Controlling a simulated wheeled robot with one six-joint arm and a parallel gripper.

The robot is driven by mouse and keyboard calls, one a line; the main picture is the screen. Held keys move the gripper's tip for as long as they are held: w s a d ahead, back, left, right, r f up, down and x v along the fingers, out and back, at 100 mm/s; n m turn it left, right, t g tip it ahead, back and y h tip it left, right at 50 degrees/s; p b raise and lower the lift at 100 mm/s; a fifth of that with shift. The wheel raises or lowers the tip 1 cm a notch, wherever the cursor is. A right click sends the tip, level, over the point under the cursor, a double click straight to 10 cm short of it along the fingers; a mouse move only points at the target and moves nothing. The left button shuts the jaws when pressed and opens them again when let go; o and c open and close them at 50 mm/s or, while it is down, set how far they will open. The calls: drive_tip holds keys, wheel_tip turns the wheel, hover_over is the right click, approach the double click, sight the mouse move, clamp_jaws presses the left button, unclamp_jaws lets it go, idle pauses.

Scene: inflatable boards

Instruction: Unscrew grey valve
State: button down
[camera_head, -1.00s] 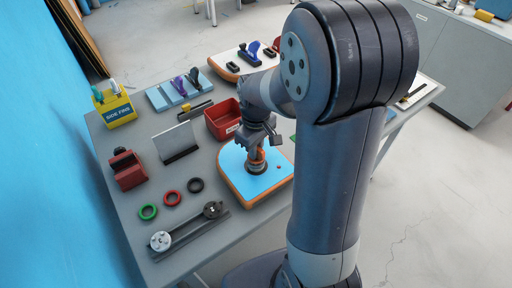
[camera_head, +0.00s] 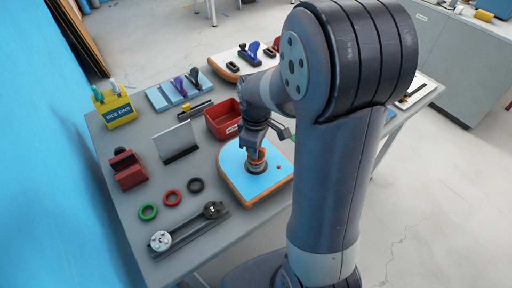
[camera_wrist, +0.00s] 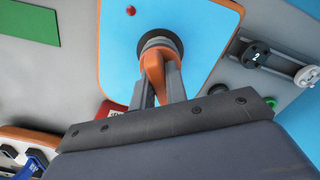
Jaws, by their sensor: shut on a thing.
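A blue board piece with an orange edge (camera_head: 233,177) lies on the table. A dark grey round valve (camera_head: 257,169) sits in its face, and it shows at the top of the wrist view (camera_wrist: 159,39). An upright orange piece (camera_wrist: 152,66) stands on the valve. My gripper (camera_head: 256,150) is above the board, pointing down, its two fingers (camera_wrist: 160,78) shut on the orange piece from both sides. The fingers partly hide this piece and the valve's near side. I cannot tell how deep the valve sits.
A black rail (camera_head: 190,233) with a dark knob and a pale grey knob lies at front left. Green (camera_head: 148,212), red (camera_head: 172,198) and black (camera_head: 195,185) rings lie beside it. A red bin (camera_head: 222,119) stands close behind the board, and a red clamp block (camera_head: 127,170) at left.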

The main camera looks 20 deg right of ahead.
drive_tip(key=n, duration=0.3)
drive_tip(key=shift+s+f, duration=0.15)
drive_tip(key=shift+n, duration=1.7)
drive_tip(key=shift+f, duration=0.1)
drive_tip(key=shift+n, duration=1.7)
drive_tip(key=n, duration=0.3)
drive_tip(key=shift+r+p, duration=2.2)
drive_tip(key=shift+r, duration=0.55)
